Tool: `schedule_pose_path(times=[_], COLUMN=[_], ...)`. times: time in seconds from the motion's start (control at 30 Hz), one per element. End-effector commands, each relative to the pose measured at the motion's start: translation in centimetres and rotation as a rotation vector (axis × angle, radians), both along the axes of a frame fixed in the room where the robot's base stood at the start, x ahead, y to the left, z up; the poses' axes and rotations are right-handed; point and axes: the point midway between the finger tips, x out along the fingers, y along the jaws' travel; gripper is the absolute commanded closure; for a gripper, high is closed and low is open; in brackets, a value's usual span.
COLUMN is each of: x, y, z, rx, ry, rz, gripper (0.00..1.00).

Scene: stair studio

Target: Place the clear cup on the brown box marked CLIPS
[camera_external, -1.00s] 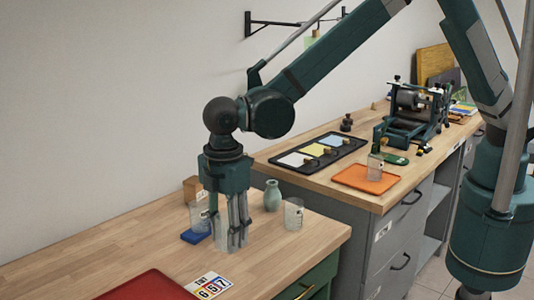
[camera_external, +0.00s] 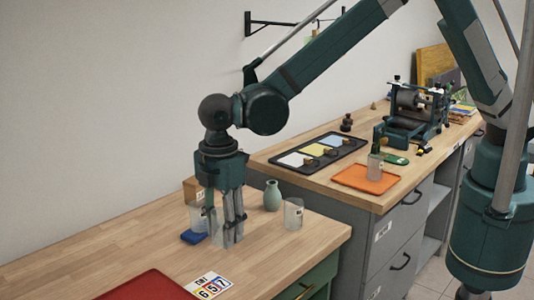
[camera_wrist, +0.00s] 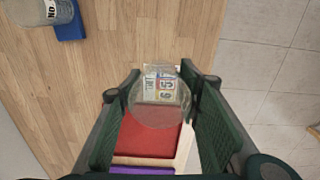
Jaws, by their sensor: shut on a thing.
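My gripper (camera_external: 229,238) is shut on the clear cup (camera_external: 217,232), low over the near wooden bench. In the wrist view the cup (camera_wrist: 158,103) shows as a see-through round rim between the fingers of my gripper (camera_wrist: 165,105). I cannot tell whether its base touches the bench. A small brown box (camera_external: 192,187) stands behind and left of my gripper near the wall. Part of it is hidden by my gripper and a clear jar, and its marking is too small to read.
A clear labelled jar (camera_external: 197,216) and a blue pad (camera_external: 193,237) are close left of the gripper. A green vase (camera_external: 272,195) and another clear glass (camera_external: 293,213) stand right. A number card (camera_external: 209,286) and red tray (camera_external: 148,287) lie in front. Bare bench is at left.

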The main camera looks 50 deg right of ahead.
Motion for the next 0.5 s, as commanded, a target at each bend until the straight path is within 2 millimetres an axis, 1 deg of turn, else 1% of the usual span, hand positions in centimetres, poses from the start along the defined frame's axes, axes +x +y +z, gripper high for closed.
schedule_pose_path(times=[0.17, 0.27, 0.37, 0.5], x=[4.0, 7.0, 10.3, 14.9], y=[-1.2, -2.3, -3.6, -5.8], z=[1.0, 1.6, 2.3, 3.3], rx=[-0.009, -0.017, -0.025, -0.036], ry=[-0.002, -0.005, -0.007, -0.009], rz=[-0.008, -0.012, -0.016, -0.022], gripper=[0.77, 0.77, 0.77, 0.77])
